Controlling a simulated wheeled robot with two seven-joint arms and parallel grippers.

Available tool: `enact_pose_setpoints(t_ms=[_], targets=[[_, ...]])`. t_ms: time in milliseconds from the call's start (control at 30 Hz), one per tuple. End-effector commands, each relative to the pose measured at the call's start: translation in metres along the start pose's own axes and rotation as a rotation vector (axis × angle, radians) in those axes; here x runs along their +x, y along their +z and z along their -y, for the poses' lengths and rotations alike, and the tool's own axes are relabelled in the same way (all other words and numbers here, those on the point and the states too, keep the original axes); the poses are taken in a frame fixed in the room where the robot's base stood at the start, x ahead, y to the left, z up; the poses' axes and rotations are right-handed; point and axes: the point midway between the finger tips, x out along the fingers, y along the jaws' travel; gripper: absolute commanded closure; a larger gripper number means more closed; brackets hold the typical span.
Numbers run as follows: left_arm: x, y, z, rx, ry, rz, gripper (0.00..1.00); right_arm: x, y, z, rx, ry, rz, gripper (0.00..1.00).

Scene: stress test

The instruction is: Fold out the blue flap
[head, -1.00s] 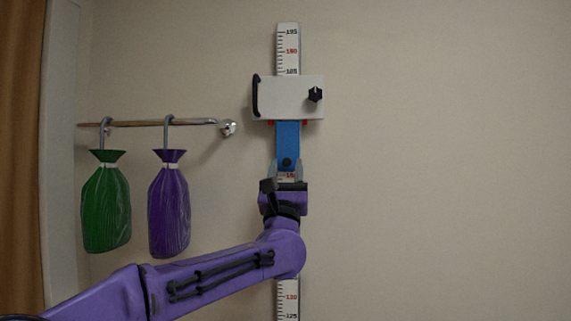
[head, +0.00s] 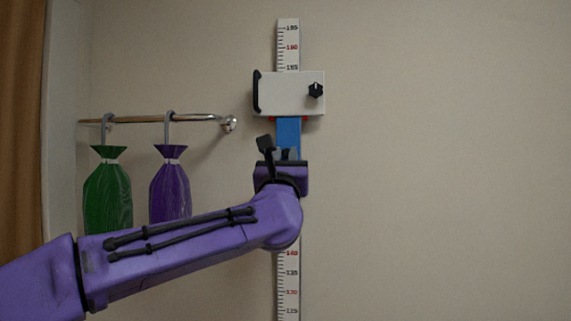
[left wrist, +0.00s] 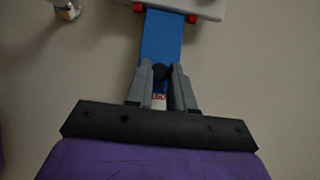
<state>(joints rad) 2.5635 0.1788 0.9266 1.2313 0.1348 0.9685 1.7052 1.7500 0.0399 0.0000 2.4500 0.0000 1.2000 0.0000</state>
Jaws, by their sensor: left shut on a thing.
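The blue flap (head: 288,131) hangs from the underside of a white box (head: 290,93) mounted on a wall ruler. It also shows in the left wrist view (left wrist: 161,38), running from the box's red hinge pieces down to a dark knob (left wrist: 160,72). My left gripper (head: 287,154) is shut on this knob at the flap's lower end, with one grey finger on each side. The gripper hides the flap's lower end in the head view. How far the flap tilts from the wall is hard to tell. My right gripper is not in view.
The ruler (head: 288,265) runs down the wall behind my arm. A rail (head: 170,119) at the left holds a green bag (head: 108,190) and a purple bag (head: 170,185), whose lower parts my left arm covers. The wall to the right is clear.

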Motion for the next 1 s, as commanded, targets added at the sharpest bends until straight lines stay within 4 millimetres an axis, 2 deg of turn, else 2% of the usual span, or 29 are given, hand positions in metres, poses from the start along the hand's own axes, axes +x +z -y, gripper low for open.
enact_pose_setpoints(t_ms=[200, 500, 1000], targets=[[-0.006, 0.015, 0.001, -0.003, -0.002, -0.154, 1.00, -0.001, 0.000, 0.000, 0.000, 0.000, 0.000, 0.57], [-0.010, 0.030, 0.002, -0.001, -0.002, -0.297, 1.00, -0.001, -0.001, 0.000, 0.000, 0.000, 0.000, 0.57], [-0.010, 0.034, 0.002, 0.000, -0.001, -0.342, 1.00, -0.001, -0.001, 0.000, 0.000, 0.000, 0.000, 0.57]])
